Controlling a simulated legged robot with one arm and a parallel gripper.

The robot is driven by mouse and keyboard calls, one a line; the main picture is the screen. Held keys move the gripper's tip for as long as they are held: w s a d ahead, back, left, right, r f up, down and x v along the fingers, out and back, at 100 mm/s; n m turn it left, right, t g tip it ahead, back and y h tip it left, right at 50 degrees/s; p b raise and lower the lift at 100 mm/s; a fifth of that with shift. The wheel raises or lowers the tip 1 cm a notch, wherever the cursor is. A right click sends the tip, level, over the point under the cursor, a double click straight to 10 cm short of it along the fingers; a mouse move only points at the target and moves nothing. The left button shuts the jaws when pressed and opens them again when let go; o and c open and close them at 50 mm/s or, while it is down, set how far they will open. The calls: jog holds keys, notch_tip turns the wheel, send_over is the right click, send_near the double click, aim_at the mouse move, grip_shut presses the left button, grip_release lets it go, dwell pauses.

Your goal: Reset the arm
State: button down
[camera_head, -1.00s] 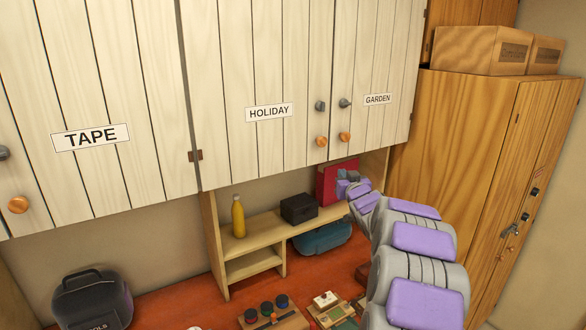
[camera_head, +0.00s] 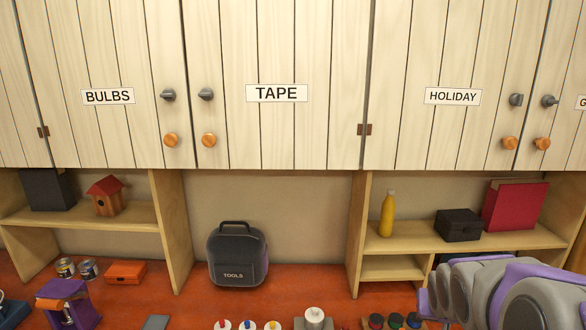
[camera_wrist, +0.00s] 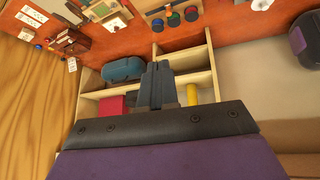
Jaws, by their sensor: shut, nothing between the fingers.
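My arm, grey with purple panels, reaches in at the lower right of the head view, in front of the right shelf unit. My gripper (camera_wrist: 158,84) shows in the wrist view as two dark fingers close together, with nothing between them. Behind the fingers in that view, which is turned over, lie the shelf unit (camera_wrist: 206,84), a teal case (camera_wrist: 123,69) and part of a yellow bottle (camera_wrist: 193,95). In the head view I cannot make out the fingertips.
White cabinets labelled BULBS (camera_head: 107,97), TAPE (camera_head: 276,93) and HOLIDAY (camera_head: 453,96) hang above the red bench. A black TOOLS bag (camera_head: 237,255) stands mid-bench. The yellow bottle (camera_head: 387,215), a black box (camera_head: 458,225) and a red binder (camera_head: 515,206) stand on the right shelf.

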jog(key=s+a+f+n+g+y+b, duration=0.1)
jog(key=s+a+f, duration=0.3)
jog(key=s, duration=0.6)
jog(key=s+a+f+n+g+y+b, duration=0.1)
jog(key=s+a+f+g+b, duration=0.3)
jog(key=s, duration=0.6)
jog(key=s+a+f+n+g+b, duration=0.1)
jog(key=s+a+f+g+b, duration=0.1)
jog(key=s+a+f, duration=0.3)
jog(key=s+a+g, duration=0.1)
jog(key=s+a, duration=0.1)
jog(key=s, duration=0.2)
jog(key=shift+s+a+y, duration=0.4)
jog(key=shift+a, duration=0.1)
jog(key=shift+a, duration=0.3)
jog(key=shift+d, duration=0.2)
